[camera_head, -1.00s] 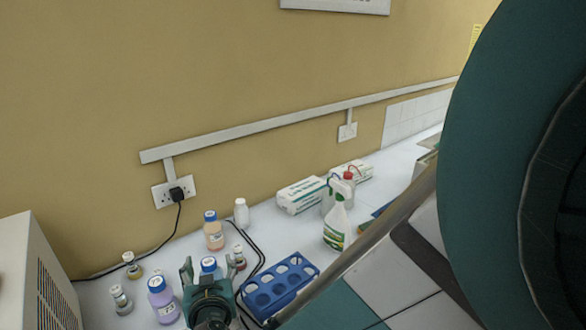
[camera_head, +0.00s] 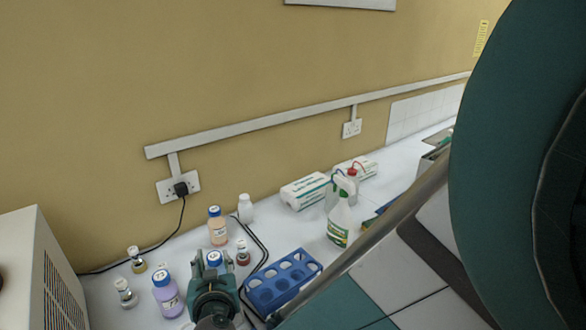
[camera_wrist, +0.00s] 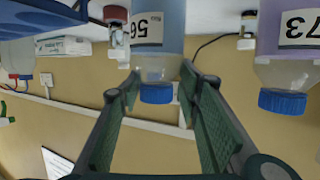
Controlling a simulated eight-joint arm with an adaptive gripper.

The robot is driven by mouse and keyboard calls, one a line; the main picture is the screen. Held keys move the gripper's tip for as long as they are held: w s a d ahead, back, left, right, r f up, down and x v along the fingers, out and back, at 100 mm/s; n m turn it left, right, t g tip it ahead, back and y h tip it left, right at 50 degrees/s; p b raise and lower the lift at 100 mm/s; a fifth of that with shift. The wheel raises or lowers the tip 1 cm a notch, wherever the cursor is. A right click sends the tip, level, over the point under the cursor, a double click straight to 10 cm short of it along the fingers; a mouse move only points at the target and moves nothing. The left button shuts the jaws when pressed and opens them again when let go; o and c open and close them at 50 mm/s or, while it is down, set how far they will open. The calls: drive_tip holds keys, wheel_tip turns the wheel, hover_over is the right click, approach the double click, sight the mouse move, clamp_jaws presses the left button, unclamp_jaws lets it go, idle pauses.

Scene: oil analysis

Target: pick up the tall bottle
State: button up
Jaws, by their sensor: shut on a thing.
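In the wrist view, which is upside down, this bottle (camera_wrist: 158,30) holds blue liquid and has a white label reading 56. The two green fingers (camera_wrist: 160,85) stand on either side of its neck and shoulder. The bottle looks upright; its base is hidden, so I cannot tell whether it rests on the bench.
A purple bottle (camera_head: 167,298) labelled 73 stands close on the left. An orange bottle (camera_head: 217,229) and white bottle (camera_head: 245,208) stand behind. A small dark vial (camera_head: 242,254) and blue rack (camera_head: 283,282) are on the right. A spray bottle (camera_head: 340,215) stands farther right.

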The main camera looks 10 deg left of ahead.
drive_tip(key=shift+r, duration=0.15)
drive_tip(key=shift+r+p, duration=1.5)
drive_tip(key=shift+r, duration=3.35)
drive_tip(key=shift+w+d, duration=0.1)
drive_tip(key=w+d+m+h, duration=0.25)
drive_tip(key=w+d, duration=0.25)
drive_tip(key=d, duration=0.8)
drive_tip(key=w+d+m+h+b, duration=0.15)
drive_tip(key=w+d+h, duration=0.35)
drive_tip(key=d, duration=0.8)
drive_tip(key=w+d+m+h, duration=0.25)
drive_tip(key=w+d, duration=0.35)
drive_tip(key=d, duration=0.6)
drive_tip(key=d+m+h, duration=0.2)
drive_tip(key=d+m, duration=0.1)
drive_tip(key=d, duration=1.1)
drive_tip(key=shift+d+r+g+h, duration=0.15)
drive_tip(key=shift+d+g+h, duration=0.15)
drive_tip(key=shift+d+h, duration=0.1)
drive_tip(key=shift+s+m, duration=0.1)
drive_tip(key=shift+m, duration=0.15)
